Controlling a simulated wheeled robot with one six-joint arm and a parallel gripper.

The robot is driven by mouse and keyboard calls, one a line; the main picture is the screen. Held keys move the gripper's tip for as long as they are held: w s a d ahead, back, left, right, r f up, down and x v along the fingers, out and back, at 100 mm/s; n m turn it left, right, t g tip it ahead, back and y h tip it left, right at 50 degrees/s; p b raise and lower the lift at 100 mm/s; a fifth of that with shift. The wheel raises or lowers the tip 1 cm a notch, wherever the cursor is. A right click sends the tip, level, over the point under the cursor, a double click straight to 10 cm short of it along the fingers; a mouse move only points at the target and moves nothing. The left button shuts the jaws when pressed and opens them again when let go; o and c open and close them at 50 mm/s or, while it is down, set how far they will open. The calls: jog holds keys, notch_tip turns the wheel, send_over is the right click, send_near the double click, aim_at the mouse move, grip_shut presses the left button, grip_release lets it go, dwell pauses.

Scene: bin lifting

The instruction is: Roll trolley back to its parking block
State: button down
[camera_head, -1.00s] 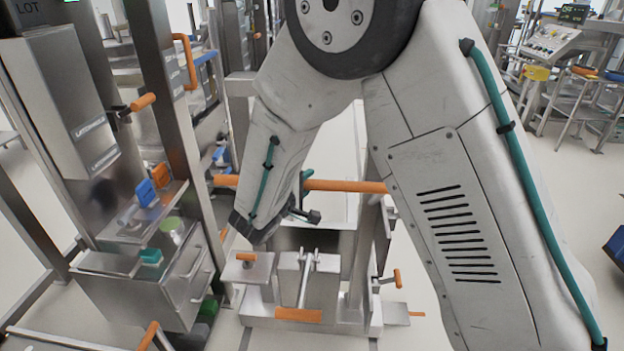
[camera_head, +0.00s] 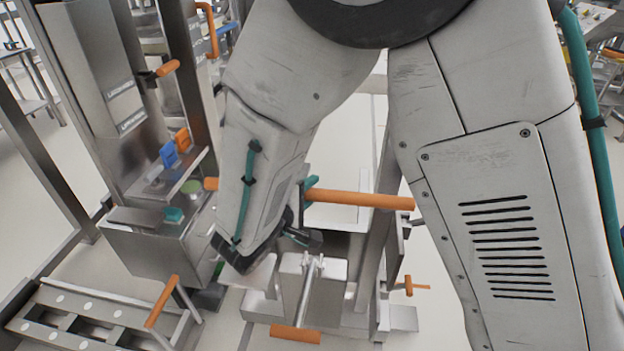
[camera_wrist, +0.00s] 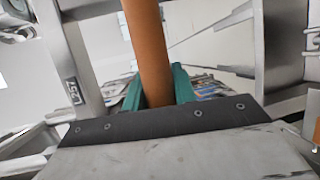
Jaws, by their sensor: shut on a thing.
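The trolley is a metal frame (camera_head: 388,250) with a horizontal orange bar handle (camera_head: 358,199) across its top, below the middle of the head view. My gripper (camera_wrist: 159,85) is shut on the orange bar, with teal fingers on both sides of it in the wrist view. In the head view my forearm hides most of the gripper, and only a bit of teal shows at the bar. The bar (camera_wrist: 148,40) runs up and away from the fingers in the wrist view. I cannot pick out the parking block with certainty.
A metal station (camera_head: 150,240) with blue and orange levers stands left of the trolley. A low metal frame (camera_head: 85,318) with an orange handle (camera_head: 161,302) lies at the lower left. An orange-ended lever (camera_head: 296,334) sticks out in front. Pale floor shows right of the trolley.

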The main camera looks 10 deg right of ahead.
jog(key=shift+s+a+f, duration=0.1)
jog(key=shift+s+a, duration=0.1)
jog(key=shift+s, duration=0.35)
jog(key=shift+s+a, duration=0.15)
jog(key=shift+s, duration=0.35)
jog(key=c, duration=1.1)
grip_release()
jog(key=shift+v, duration=3.9)
